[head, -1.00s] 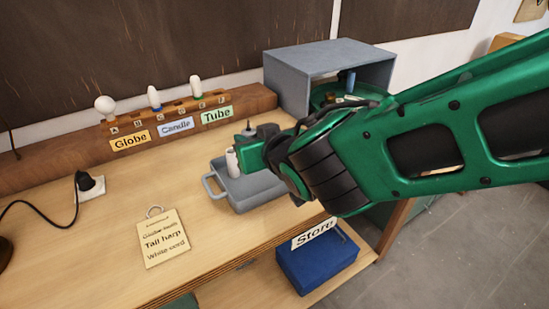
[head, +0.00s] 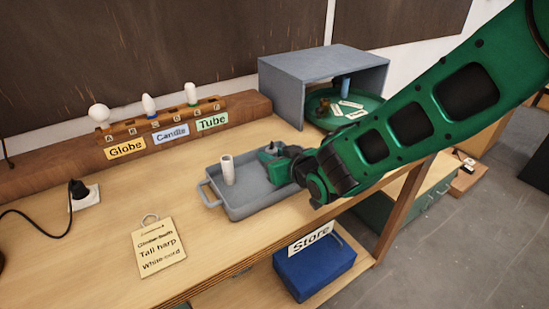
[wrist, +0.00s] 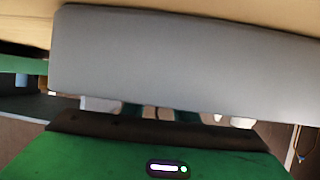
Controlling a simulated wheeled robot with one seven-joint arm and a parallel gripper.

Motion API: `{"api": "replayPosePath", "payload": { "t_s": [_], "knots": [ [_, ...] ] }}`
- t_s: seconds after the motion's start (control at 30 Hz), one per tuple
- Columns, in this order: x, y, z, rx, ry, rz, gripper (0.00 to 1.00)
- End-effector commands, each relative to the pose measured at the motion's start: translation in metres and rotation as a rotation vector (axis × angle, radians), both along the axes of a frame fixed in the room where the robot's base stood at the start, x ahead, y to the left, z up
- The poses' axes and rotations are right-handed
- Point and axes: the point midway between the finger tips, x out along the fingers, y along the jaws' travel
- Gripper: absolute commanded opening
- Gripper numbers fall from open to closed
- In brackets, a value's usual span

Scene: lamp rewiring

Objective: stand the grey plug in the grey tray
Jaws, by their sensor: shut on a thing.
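The grey tray (head: 240,209) lies on the bench, with a handle on its left side. My gripper (head: 270,162) is low at the tray's right part, its fingers reaching in over the rim. It is shut on what looks like the grey plug (head: 270,147); only a small grey tip shows above the fingers. Whether the plug touches the tray floor, I cannot tell. In the wrist view a broad grey surface, apparently the tray's wall (wrist: 180,60), hides the fingertips and the plug.
A pale cylinder (head: 227,170) stands upright in the tray, left of my gripper. A grey open box (head: 315,68) with a green round tray (head: 368,108) stands behind. A bulb rack (head: 165,125) is at the back. A tag (head: 160,248) lies front left; bare bench surrounds it.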

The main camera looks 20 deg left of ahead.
Motion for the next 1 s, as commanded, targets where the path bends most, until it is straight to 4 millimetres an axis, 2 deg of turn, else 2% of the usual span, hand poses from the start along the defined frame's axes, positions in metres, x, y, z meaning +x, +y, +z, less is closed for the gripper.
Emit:
{"api": "replayPosePath", "payload": {
  "t_s": [0.07,0.4,0.43,0.5,0.87,1.0],
  "knots": [
    [0.000,0.000,-0.009,-0.001,0.001,0.000,0.05],
    [0.000,0.000,-0.011,0.000,0.000,-0.001,0.05],
    [0.000,0.000,-0.011,0.000,-0.001,-0.001,0.31],
    [0.000,0.000,-0.010,0.000,-0.001,-0.001,0.45],
    [0.000,-0.002,-0.008,0.001,-0.001,-0.002,0.45],
    [-0.009,-0.011,-0.002,0.002,-0.001,-0.002,0.45]
  ]
}}
